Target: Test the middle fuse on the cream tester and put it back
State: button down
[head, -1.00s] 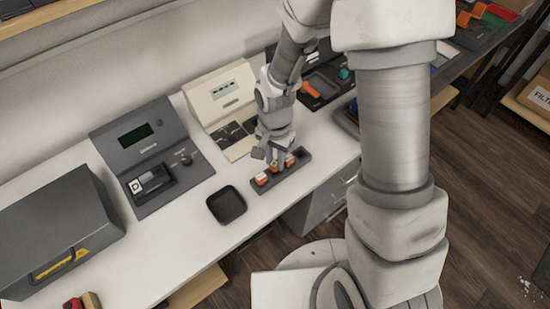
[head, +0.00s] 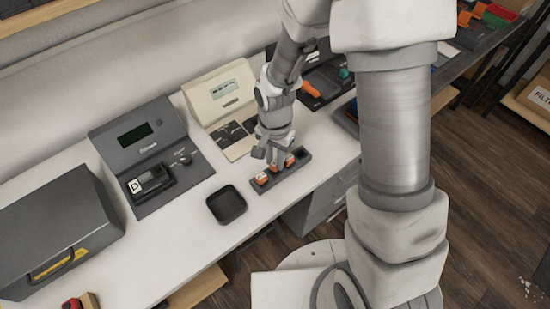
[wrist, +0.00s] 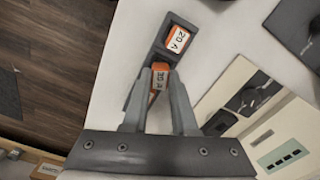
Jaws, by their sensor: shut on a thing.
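The dark fuse holder (head: 262,186) lies on the white bench in the head view. A fuse marked 20 A (wrist: 178,40), orange with a white label, sits in its end slot; it also shows at the holder's left end in the head view (head: 261,178). My gripper (wrist: 160,78) points down over the middle of the holder. It is shut on an orange fuse marked 30 A (wrist: 160,82). The fingers hide whether this fuse is fully seated. The cream tester (head: 218,88) stands behind the holder, partly hidden by my arm.
A grey tester (head: 135,135) stands to the left of the cream one. An empty black tray (head: 226,205) lies left of the holder, near the front edge. A dark case (head: 55,225) stands at the far left. Bare bench lies between these things.

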jog(key=shift+f+b, duration=1)
jog(key=shift+f, duration=0.05)
dwell(1.7)
jog(key=shift+c, duration=1.8)
grip_release()
jog(key=shift+r, duration=0.25)
jog(key=shift+r+p, duration=1)
jog(key=shift+r, duration=0.15)
jog(key=shift+r, duration=0.2)
jog(key=shift+r+p, duration=2.35)
jog(key=shift+r, duration=0.6)
jog(key=shift+r, duration=0.1)
